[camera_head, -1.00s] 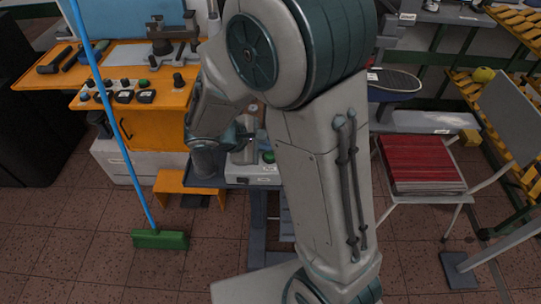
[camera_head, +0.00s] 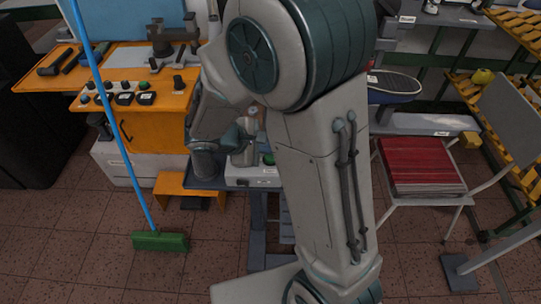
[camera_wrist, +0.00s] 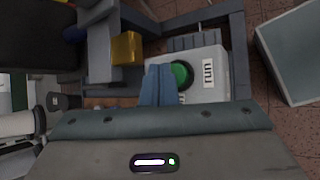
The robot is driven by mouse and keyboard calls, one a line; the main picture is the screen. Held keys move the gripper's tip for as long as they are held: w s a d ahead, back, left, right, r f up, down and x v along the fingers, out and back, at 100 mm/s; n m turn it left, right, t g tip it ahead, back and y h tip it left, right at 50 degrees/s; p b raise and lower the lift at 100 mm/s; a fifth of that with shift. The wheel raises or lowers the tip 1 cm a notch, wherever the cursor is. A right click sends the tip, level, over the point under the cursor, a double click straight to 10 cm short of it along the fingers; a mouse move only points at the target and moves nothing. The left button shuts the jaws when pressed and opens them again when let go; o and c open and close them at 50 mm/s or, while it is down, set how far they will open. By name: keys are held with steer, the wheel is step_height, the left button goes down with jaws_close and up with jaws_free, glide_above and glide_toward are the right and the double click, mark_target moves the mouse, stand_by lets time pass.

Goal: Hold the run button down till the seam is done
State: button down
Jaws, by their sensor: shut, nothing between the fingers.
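The green run button (camera_wrist: 181,74) sits on a white box (camera_wrist: 212,60) with a "run" label in the wrist view. My gripper (camera_wrist: 158,72) is shut and empty. Its blue fingers show just left of the button and overlap its left edge in the picture; I cannot tell whether they touch it or whether it is pressed. In the head view the white box (camera_head: 266,178) is on a dark blue stand, and the green button (camera_head: 268,158) shows partly beside my arm. The seam and anything being sewn are not visible.
A yellow block (camera_wrist: 127,48) is left of the box in the wrist view. In the head view an orange bench (camera_head: 155,125) with buttons stands left. A blue-handled broom (camera_head: 160,241) leans there. A chair with a red stack (camera_head: 420,165) is right. Open tiled floor lies in front.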

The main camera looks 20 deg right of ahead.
mark_target(266, 158)
steer(key=shift+f, duration=0.15)
stand_by(0.7)
steer(key=shift+f+b, duration=0.3)
steer(key=shift+b, duration=0.2)
steer(key=shift+f+b, duration=0.5)
steer(key=shift+b, duration=0.05)
stand_by(0.4)
stand_by(2.0)
steer(key=shift+r+p, duration=0.65)
steer(key=shift+r, duration=0.3)
step_height(266, 158, up, 5)
steer(key=p, duration=0.3)
steer(key=shift+p, duration=0.35)
stand_by(1.0)
